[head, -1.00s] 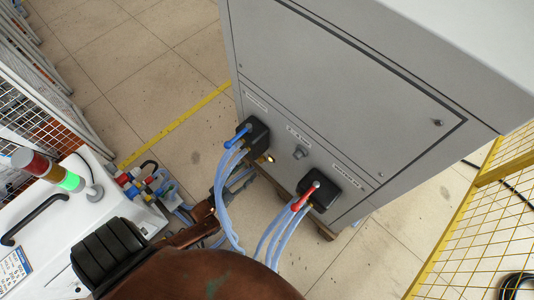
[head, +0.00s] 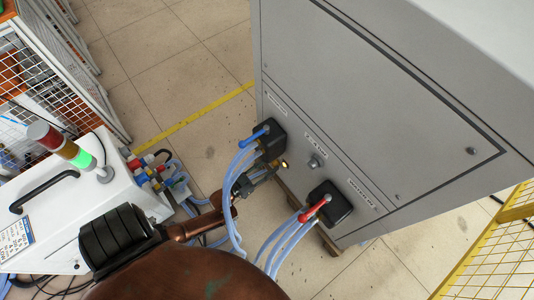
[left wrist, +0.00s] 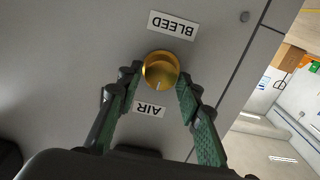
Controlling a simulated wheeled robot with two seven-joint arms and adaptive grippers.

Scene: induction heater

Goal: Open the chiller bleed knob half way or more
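The bleed knob (left wrist: 161,70) is a round brass knob on the grey cabinet face, between the BLEED label (left wrist: 173,25) and the AIR label (left wrist: 149,109), which read upside down in the left wrist view. A pale mark shows on its lower front. In the head view the knob (head: 284,163) is a small gold spot below the blue-handled valve. My left gripper (left wrist: 158,84) is open, with one fingertip on each side of the knob. Whether either fingertip touches it I cannot tell. In the head view the gripper (head: 268,171) is small and partly behind hoses. My right gripper is not in view.
The chiller cabinet (head: 360,90) carries a blue-handled valve (head: 254,135) and a red-handled valve (head: 315,209), with pale blue hoses (head: 236,185) hanging close to my left arm. A white machine with a signal tower (head: 70,152) stands left. Yellow fencing (head: 495,245) is at right.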

